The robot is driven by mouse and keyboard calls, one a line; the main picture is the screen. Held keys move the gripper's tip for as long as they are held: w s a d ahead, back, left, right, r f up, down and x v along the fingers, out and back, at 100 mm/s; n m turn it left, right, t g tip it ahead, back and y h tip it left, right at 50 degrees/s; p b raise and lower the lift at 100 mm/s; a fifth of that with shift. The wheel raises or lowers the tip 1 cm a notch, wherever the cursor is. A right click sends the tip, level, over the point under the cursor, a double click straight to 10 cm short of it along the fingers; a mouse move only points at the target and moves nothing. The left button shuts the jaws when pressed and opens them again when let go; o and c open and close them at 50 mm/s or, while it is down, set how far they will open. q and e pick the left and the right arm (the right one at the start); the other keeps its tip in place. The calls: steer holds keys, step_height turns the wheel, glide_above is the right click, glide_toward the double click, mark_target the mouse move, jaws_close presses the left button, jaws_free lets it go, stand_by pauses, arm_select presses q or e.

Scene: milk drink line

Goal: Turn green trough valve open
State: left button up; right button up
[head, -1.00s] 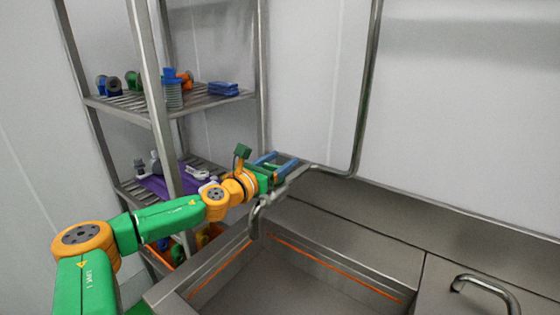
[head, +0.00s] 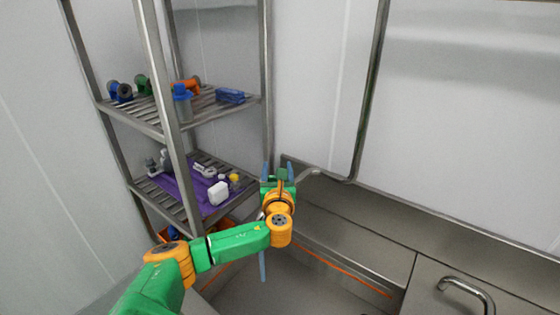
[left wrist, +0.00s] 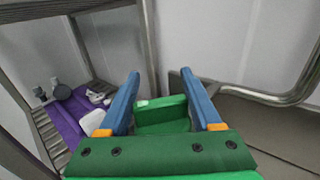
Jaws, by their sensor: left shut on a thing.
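My left gripper (head: 279,168) is at the back left corner of the steel trough (head: 320,235), beside the shelf rack. The valve body and the handle's exact angle are hidden by my gripper. A metal pipe (head: 314,172) runs just right of the fingers. My right gripper is not in view.
A steel shelf rack (head: 150,125) stands close on the left, with a blue-capped bottle (head: 183,105), a purple mat (head: 177,192) and a white container (head: 218,193). The wall is close behind.

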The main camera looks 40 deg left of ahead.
arm_select(q)
steer(key=shift+s+a+n+g+y, duration=0.1)
steer(key=shift+s+n+g+y, duration=0.05)
steer(key=shift+n+g+y, duration=0.95)
steer(key=shift+s+n+g+y, duration=0.1)
steer(key=shift+n+g+y, duration=0.25)
steer(key=shift+g, duration=0.45)
steer(key=shift+s+a+f+n+g+y+b, duration=0.1)
steer(key=shift+n+g+y+b, duration=0.2)
steer(key=shift+n+g, duration=0.2)
steer(key=shift+s+a+f+n+g+y+b, duration=0.15)
steer(key=shift+n+g+y, duration=0.15)
steer(key=shift+g, duration=0.3)
steer(key=n+g+b, duration=0.1)
steer(key=g+b, duration=0.1)
steer(key=n+g+y+b, duration=0.1)
steer(key=n+g+b, duration=0.1)
steer(key=shift+s, duration=0.35)
steer(key=shift+s+r+n+g+b, duration=0.15)
steer(key=shift+n+g+b, duration=0.4)
steer(key=shift+g+b, duration=0.5)
steer(key=shift+s+a+r+g+b, duration=0.1)
steer(key=shift+g+b, duration=0.15)
steer(key=shift+b, duration=0.1)
steer(key=shift+n, duration=0.3)
